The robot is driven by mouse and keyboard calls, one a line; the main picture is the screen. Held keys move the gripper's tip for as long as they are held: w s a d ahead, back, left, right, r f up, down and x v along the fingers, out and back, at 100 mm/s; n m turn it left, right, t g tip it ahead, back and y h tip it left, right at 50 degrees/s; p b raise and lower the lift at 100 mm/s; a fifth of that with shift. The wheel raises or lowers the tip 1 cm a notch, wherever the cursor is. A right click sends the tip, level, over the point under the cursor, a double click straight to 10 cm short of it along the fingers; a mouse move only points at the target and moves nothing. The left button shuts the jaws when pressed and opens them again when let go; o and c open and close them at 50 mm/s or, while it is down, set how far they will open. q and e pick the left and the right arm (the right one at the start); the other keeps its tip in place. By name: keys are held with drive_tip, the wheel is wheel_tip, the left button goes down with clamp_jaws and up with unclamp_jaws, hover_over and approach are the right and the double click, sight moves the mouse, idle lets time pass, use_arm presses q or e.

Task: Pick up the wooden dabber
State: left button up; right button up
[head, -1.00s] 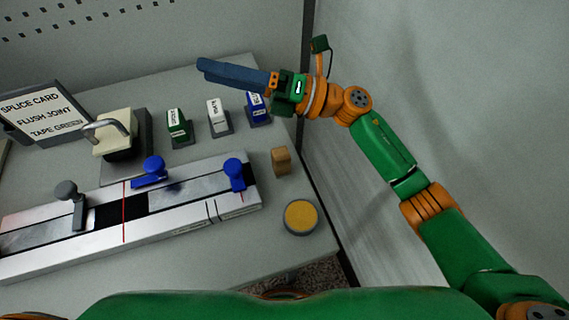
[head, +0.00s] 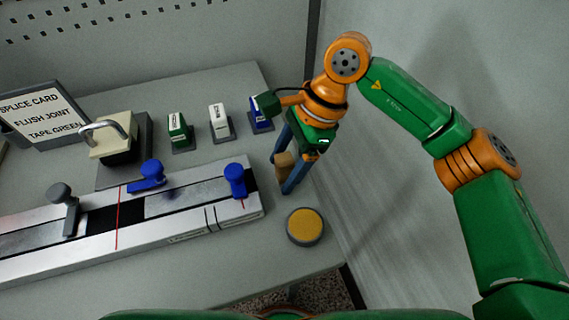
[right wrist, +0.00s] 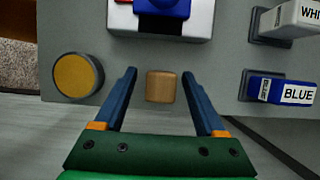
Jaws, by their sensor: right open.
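The wooden dabber (head: 284,166) is a small tan block standing on the table near its right edge. It also shows in the right wrist view (right wrist: 161,87). My right gripper (head: 283,176) points down over it with its blue fingers spread, one on each side of the dabber. In the right wrist view the open fingers (right wrist: 160,76) have clear gaps to the dabber on both sides. The gripper is open and holds nothing. My left gripper is not in view.
A round yellow-topped pad (head: 306,226) sits near the right front edge. The splicing block (head: 180,228) with blue and grey clamps lies to the left. Green (head: 179,132), white (head: 221,122) and blue (head: 260,114) labelled dispensers stand behind. A wall closes the right side.

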sight(282, 159)
clamp_jaws()
wheel_tip(282, 159, up, 3)
drive_tip(key=shift+r, duration=0.2)
drive_tip(key=s+a+r+b, duration=0.2)
drive_tip(key=s+r+b, duration=0.1)
drive_tip(key=s+r, duration=0.6)
drive_tip(key=s, duration=0.4)
drive_tip(key=shift+s+a+r, duration=0.35)
drive_tip(key=shift+s, duration=0.05)
